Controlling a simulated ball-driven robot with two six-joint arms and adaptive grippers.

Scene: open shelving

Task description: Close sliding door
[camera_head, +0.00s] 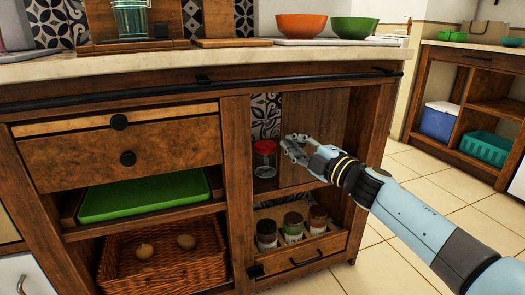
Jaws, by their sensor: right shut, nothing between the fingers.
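A brown wooden panel (312,115) stands upright in the upper right opening of the wooden cabinet. I cannot tell for sure whether it is the sliding door or an inner wall. A black rail (170,93) runs along the cabinet front below the counter. My right gripper (289,146) is shut and empty in front of the panel, its arm coming in from the right. Its fingertips are close to a red-lidded glass jar (265,160) on the shelf; contact is unclear. The gripper hides part of the panel. My left gripper is not in view.
Several spice jars (292,226) stand in a low drawer below. A green tray (145,194) and a wicker basket (165,262) fill the left shelves. Orange (300,26) and green (354,28) bowls sit on the counter. Tiled floor is clear at right.

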